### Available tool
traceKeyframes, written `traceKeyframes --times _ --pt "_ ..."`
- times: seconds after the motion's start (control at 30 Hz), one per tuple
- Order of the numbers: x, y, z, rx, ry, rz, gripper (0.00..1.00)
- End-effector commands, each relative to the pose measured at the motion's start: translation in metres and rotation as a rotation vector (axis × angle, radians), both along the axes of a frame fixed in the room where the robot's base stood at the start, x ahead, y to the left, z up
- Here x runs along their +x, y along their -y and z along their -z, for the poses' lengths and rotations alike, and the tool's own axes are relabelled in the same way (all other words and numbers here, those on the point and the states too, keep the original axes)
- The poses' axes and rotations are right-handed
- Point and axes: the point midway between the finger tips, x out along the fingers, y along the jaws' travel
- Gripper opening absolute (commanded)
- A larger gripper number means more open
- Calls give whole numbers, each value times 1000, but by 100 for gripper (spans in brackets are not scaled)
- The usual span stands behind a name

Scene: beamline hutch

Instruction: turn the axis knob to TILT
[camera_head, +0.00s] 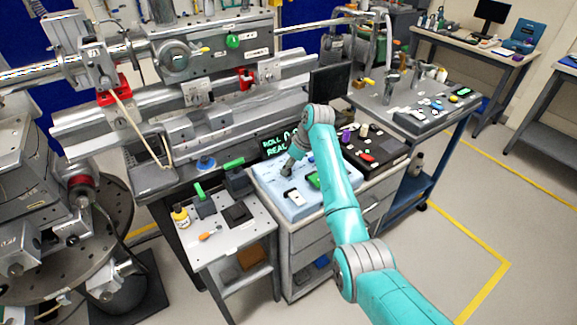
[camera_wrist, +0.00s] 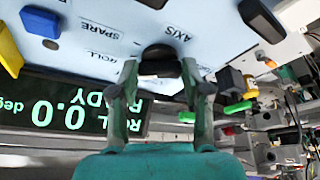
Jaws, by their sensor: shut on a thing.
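The axis knob (camera_wrist: 160,52) is a dark round knob on a pale blue panel (camera_wrist: 100,14). The wrist view shows the panel upside down, with the label AXIS beside the knob and ROLL and SPARE to its left. No TILT label is readable. My gripper (camera_wrist: 158,76) is shut on the knob, one finger on each side. A pale strip shows on the knob between the fingers. A display (camera_wrist: 70,110) reads ROLL 0.0 and READY in green. In the head view my gripper (camera_head: 288,168) is down at the panel, and the knob is hidden there.
On the panel are a green block (camera_head: 313,180) and a white-topped block (camera_head: 292,196). A dark control box (camera_head: 372,150) stands to the right. A low side table (camera_head: 238,236) with black blocks and a yellow bottle (camera_head: 180,217) stands to the left.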

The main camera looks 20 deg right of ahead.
Motion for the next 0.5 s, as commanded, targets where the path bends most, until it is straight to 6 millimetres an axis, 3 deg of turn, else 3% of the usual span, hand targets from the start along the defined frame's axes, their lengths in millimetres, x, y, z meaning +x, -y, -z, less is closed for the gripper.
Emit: traceKeyframes --times 0.5 --pt "5 2 0 1 -1 -452 13"
